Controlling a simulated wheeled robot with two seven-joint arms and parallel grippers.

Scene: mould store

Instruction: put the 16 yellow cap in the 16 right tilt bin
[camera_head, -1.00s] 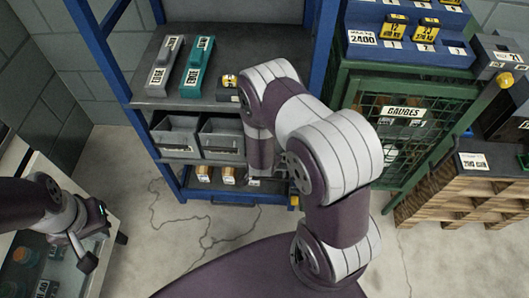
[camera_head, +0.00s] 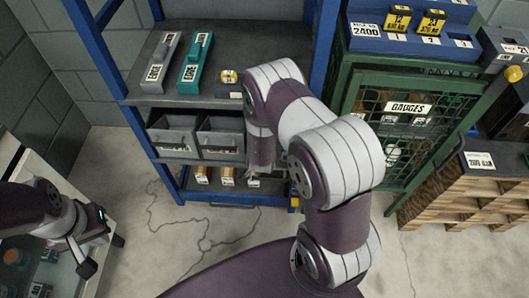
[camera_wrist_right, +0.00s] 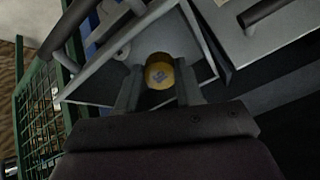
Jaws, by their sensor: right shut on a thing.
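My right gripper (camera_wrist_right: 158,92) is shut on the yellow cap (camera_wrist_right: 160,73), a round piece with a printed mark on its face. In the right wrist view the cap is in front of the dark opening of a grey bin (camera_wrist_right: 203,45). In the head view two grey tilt bins, the left one (camera_head: 172,153) and the right one (camera_head: 220,155), sit side by side on the blue rack. My right arm covers the area right of them and hides most of the right gripper. My left gripper (camera_head: 88,245) is at the lower left, away from the bins; its jaw opening is unclear.
The rack's upper shelf (camera_head: 250,45) holds a grey block (camera_head: 161,60), a teal block (camera_head: 196,62) and a small yellow-topped piece (camera_head: 229,77). Small boxes (camera_head: 228,176) stand below the bins. A green mesh cabinet (camera_head: 405,140) is to the right.

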